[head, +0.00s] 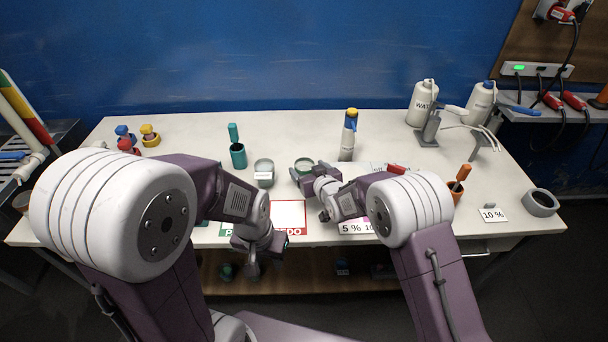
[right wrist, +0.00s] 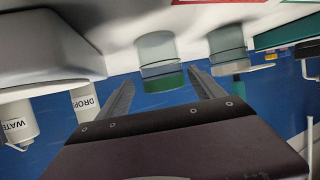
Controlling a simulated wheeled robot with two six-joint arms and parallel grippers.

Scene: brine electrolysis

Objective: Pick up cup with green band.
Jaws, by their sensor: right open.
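The cup with the green band (head: 304,165) is a clear cup standing on the table near the middle. It also shows in the right wrist view (right wrist: 162,80), upside down, in line with the gap between my two fingers. My right gripper (head: 314,180) is open and close to this cup, on its near right side. I cannot tell whether the fingers reach around it, and I see no contact. My left gripper (head: 254,268) hangs low at the table's front edge, away from the cup; its finger opening is unclear.
A similar cup with a pale label (head: 264,173) stands just left. A teal holder (head: 238,156) is farther left, and a blue-and-yellow-topped bottle (head: 348,136) is behind right. White bottles (head: 422,103) stand at the back right. An orange-handled tool's cup (head: 457,190) is right.

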